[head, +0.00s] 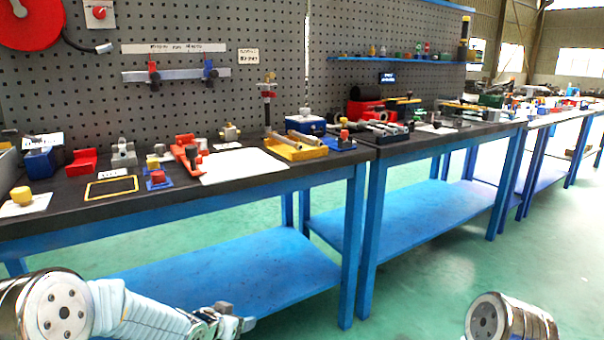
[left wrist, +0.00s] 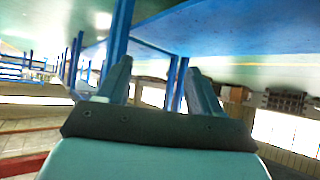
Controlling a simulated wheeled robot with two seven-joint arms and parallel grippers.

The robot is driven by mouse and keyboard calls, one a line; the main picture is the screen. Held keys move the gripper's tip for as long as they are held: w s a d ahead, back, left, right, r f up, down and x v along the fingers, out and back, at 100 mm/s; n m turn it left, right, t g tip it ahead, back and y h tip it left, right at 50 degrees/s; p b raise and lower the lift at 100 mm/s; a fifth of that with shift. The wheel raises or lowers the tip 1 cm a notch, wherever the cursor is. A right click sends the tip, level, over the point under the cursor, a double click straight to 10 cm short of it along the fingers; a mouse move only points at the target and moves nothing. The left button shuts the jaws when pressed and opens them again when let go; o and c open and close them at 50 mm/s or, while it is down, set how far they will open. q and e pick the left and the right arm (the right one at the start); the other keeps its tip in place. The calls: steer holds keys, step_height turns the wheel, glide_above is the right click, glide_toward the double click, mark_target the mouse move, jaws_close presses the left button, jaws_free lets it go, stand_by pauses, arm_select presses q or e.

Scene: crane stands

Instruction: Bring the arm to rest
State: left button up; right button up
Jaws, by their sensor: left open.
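My left arm comes in at the lower left of the head view, and its gripper (head: 236,322) hangs low in front of the blue bench, below the worktop. In the left wrist view the two fingers of my left gripper (left wrist: 157,80) stand apart with nothing between them. Behind the fingers are the blue bench legs and shelf. At the lower right of the head view only a round metal part of my right arm shows. My right gripper is outside the picture.
A dark worktop (head: 333,160) on blue legs (head: 353,245) carries several tools and parts, including a yellow tray (head: 297,150) and a white sheet (head: 240,167). A blue lower shelf (head: 225,275) is bare. Green floor (head: 430,290) is open at the right.

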arm_select(q)
steer(key=s+d+f+n+g, duration=0.3)
steer(key=s+f+g, duration=0.2)
steer(key=s+f, duration=1)
steer(key=s+d+f+n+g, duration=0.1)
steer(key=s+f, duration=0.3)
steer(key=s, duration=0.4)
steer(key=s+d+f+n+g, duration=0.1)
steer(key=s+f+n+g, duration=0.1)
steer(key=s, duration=0.5)
step_height(320, 180, down, 3)
steer(key=shift+s+r+g, duration=0.2)
steer(key=shift+s+g, duration=0.2)
steer(key=shift+g, duration=0.1)
